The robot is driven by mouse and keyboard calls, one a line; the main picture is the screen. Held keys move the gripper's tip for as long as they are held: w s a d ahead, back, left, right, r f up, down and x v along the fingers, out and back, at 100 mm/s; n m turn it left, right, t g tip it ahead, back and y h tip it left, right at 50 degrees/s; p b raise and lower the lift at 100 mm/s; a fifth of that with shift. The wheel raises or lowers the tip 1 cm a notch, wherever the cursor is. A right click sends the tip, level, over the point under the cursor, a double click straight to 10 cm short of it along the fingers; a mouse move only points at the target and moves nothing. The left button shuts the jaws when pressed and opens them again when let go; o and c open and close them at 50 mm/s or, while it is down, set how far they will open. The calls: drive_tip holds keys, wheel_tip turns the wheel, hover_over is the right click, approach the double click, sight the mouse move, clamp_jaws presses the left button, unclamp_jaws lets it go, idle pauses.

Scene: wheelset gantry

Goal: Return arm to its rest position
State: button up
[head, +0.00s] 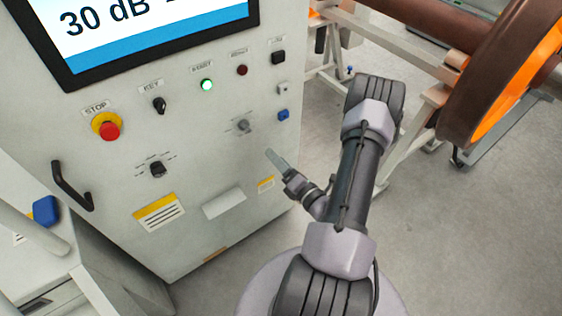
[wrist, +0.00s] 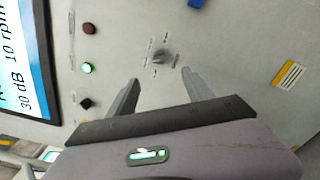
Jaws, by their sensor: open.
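My gripper (head: 276,160) is near the front of a grey control cabinet (head: 190,235), at the lower right of a grey rotary knob (head: 243,126). In the wrist view my gripper (wrist: 158,92) has its two fingers spread apart with nothing between them. The knob (wrist: 161,57) shows just beyond the fingertips, apart from them. My arm (head: 352,185) is bent, reaching up from my base and back down toward the cabinet.
The cabinet carries a red stop button (head: 109,130), a key switch (head: 160,105), a lit green button (head: 207,85), a black knob (head: 157,169), a handle (head: 70,186) and a screen (head: 140,35). A wheelset (head: 500,75) stands at the upper right. Floor (head: 460,240) at right is clear.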

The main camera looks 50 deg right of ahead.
drive_tip(key=shift+v, duration=0.8)
drive_tip(key=shift+w, duration=0.15)
